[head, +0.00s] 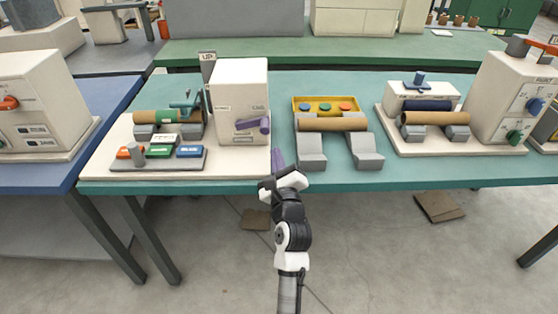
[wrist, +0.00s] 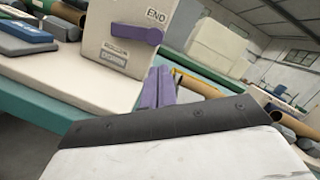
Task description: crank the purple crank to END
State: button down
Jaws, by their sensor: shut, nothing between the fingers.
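The purple crank (head: 250,125) is on the front of a tall cream box (head: 238,88), at the left part of the green table. Its bar lies roughly sideways, with the round end at the right. The wrist view shows the purple crank (wrist: 140,33) with the label END (wrist: 156,15) just above its right end. My gripper (head: 277,158) has purple fingers and is at the table's front edge, below and to the right of the crank, apart from it. In the wrist view my gripper (wrist: 158,88) shows its fingers together, with nothing held. My wrist housing hides the area below.
Left of the box are a brown roll (head: 167,116), an UP sign (head: 208,60) and a panel of coloured buttons (head: 160,158). Right of my gripper, grey supports (head: 311,150) hold another brown roll (head: 332,125). Space in front of the table is open.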

aim_at(252, 128)
jog(key=p+x, duration=0.1)
jog(key=x, duration=0.5)
jog(key=p, duration=0.1)
jog(key=r+p, duration=0.1)
jog(key=shift+a+r+p, duration=0.25)
jog(key=shift+a+p, duration=0.05)
jog(key=shift+p, duration=0.1)
jog(key=shift+s+f, duration=0.1)
dwell(0.4)
